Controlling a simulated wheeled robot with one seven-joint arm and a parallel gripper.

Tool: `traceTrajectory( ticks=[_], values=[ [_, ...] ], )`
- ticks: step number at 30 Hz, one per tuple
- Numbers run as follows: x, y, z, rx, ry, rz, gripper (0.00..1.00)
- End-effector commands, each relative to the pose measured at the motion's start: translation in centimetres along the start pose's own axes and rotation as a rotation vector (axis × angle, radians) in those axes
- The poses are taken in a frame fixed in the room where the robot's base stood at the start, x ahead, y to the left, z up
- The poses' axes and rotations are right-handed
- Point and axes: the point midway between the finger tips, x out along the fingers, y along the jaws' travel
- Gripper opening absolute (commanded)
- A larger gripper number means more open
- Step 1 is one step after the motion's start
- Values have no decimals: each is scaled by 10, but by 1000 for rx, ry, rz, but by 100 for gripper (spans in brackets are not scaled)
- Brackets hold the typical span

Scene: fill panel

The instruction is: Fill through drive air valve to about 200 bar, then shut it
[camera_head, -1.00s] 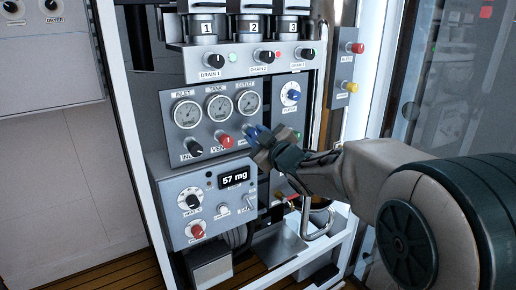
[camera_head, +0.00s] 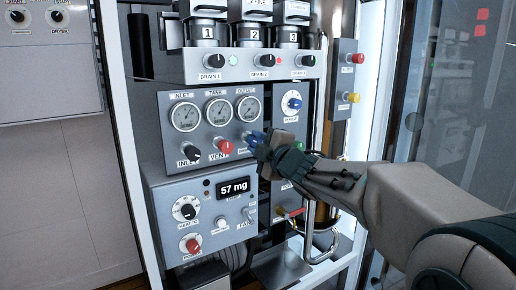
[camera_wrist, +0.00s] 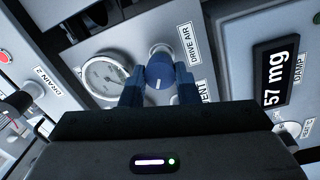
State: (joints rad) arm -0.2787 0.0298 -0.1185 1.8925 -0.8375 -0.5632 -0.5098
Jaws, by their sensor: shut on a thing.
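The drive air valve is a round blue knob with a white line (camera_wrist: 159,72), beside its "DRIVE AIR" label in the wrist view. My gripper (camera_head: 257,138) is at the gauge panel (camera_head: 173,150) in the head view. Its two blue fingertips are shut on the blue knob, one on each side. In the head view my gripper largely covers the knob. The inlet gauge (camera_head: 185,116), tank gauge (camera_head: 219,112) and outlet gauge (camera_head: 248,109) stand in a row above; their needles are too small to read. One gauge (camera_wrist: 104,77) also shows in the wrist view.
The black inlet knob (camera_head: 192,154) and red vent knob (camera_head: 225,147) sit left of my gripper. A blue-centred dial (camera_head: 294,103) is above right. A box below shows "57 mg" (camera_head: 234,188). Drain knobs (camera_head: 264,60) are above. A bent pipe (camera_head: 310,240) stands below my gripper.

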Motion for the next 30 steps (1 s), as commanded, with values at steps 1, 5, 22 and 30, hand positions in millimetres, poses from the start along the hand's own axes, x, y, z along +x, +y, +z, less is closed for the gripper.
traceTrajectory(
  ticks=[1,5,22,30],
  values=[
    [0,-3,1,-5,-2,-5,5],
    [0,-3,1,-12,-1,-5,5],
    [0,-2,1,-11,-1,-3,49],
    [-12,1,0,-12,-1,0,49]
  ],
)
